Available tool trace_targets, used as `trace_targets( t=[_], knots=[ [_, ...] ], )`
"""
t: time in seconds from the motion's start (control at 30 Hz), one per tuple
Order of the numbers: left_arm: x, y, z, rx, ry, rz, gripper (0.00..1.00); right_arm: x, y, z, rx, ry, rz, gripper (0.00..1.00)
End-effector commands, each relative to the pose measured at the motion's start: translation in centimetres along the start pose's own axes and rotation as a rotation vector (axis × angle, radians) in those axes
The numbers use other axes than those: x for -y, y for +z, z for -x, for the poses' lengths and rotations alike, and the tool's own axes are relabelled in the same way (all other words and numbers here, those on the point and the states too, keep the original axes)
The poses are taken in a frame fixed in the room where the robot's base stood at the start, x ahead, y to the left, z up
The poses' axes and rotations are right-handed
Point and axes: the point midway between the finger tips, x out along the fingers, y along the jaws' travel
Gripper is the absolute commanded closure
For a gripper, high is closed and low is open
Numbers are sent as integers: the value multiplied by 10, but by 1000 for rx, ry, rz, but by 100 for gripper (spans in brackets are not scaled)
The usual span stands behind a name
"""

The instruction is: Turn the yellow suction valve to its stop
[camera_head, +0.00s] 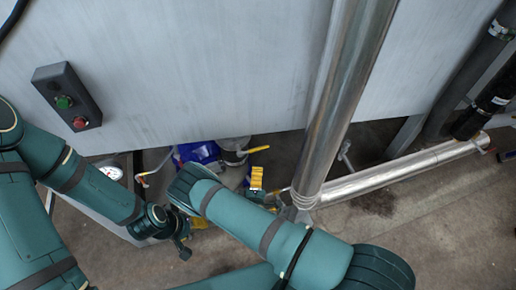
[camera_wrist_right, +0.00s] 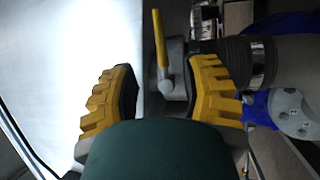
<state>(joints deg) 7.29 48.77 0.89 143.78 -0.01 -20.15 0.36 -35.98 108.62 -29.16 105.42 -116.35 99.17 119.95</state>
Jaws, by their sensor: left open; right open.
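The yellow suction valve's lever (camera_head: 257,149) sticks out to the right beside a grey pipe fitting low under the panel in the head view. In the right wrist view the yellow lever (camera_wrist_right: 160,38) points up from its grey pivot, in the gap between the fingers. My right gripper (camera_wrist_right: 166,82) is open, its yellow ribbed fingers on either side of the lever's pivot; I cannot tell whether they touch it. In the head view one yellow finger shows below the lever. My left gripper (camera_head: 192,225) is open, low at the left, partly hidden by my right arm.
A big steel pipe (camera_head: 345,95) rises to the right of the valve. A control box (camera_head: 67,95) with green and red buttons is on the panel. Blue equipment (camera_head: 198,152) and a gauge (camera_head: 111,173) lie left of the valve.

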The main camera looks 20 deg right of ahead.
Motion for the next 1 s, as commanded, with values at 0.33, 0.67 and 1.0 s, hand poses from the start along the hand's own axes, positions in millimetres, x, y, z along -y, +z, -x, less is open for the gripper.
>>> trace_targets(
  t=[0.33,0.67,1.0],
  knots=[
    [2,3,-7,6,1,-2,53,0,1,-67,4,1,-1,53],
    [4,4,-9,8,1,-3,53,0,1,-97,3,-2,1,53],
    [4,4,-9,7,1,-3,53,0,1,-98,3,-2,2,65]
  ],
)
